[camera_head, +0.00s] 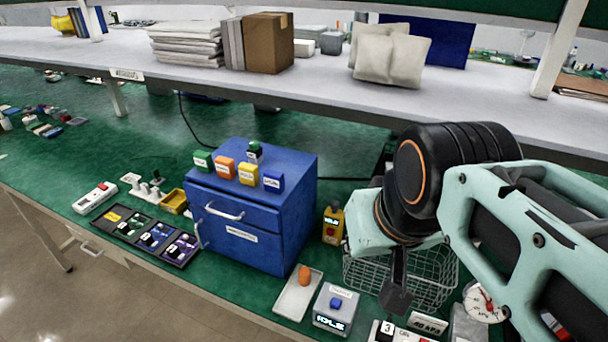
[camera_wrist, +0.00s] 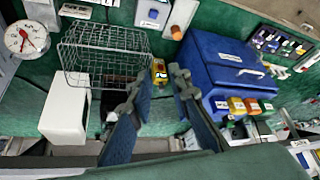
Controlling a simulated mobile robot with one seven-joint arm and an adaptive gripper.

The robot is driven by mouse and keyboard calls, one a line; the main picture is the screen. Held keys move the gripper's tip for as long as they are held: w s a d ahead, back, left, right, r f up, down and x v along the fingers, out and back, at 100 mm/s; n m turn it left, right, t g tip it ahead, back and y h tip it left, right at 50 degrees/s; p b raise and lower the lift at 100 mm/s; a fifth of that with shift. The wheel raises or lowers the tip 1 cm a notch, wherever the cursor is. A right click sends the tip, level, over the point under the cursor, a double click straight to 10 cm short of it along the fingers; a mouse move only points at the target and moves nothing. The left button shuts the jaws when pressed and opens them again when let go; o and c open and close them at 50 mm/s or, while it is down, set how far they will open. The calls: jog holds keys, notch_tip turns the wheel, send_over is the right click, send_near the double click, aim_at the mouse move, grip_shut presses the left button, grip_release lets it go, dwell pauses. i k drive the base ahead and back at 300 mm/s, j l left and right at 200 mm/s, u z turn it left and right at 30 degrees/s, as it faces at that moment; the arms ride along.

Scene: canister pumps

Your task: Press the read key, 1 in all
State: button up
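A small grey box (camera_head: 333,312) with a raised blue key (camera_head: 336,303) on top stands on the green bench. Its front display seems to read IDLE; the label by the key is too small to read, so I cannot confirm it is the read key. The box (camera_wrist: 152,13) is at the top of the wrist view. My gripper (camera_head: 397,288) hangs above the bench, right of the box and apart from it. In the wrist view, my gripper's (camera_wrist: 161,76) two fingers are spread apart with nothing held between them.
A wire basket (camera_head: 428,272) is behind my gripper. A tray (camera_head: 290,303) with an orange object (camera_head: 305,275) is left of the box. A yellow device (camera_head: 333,224), blue cabinet (camera_head: 262,205) and gauge (camera_head: 483,302) stand around. A shelf (camera_head: 300,85) runs behind.

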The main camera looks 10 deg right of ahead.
aim_at(336, 303)
jog(key=j+z, duration=0.35)
jog(key=j, duration=0.25)
jog(key=j+z, duration=0.35)
jog(key=j, duration=0.25)
jog(key=k+j+z, duration=0.1)
jog(key=j+z, duration=0.25)
jog(key=j, duration=0.2)
jog(key=j+z, duration=0.1)
jog(key=j, duration=0.45)
jog(key=l, duration=0.5)
jog(key=u, duration=0.05)
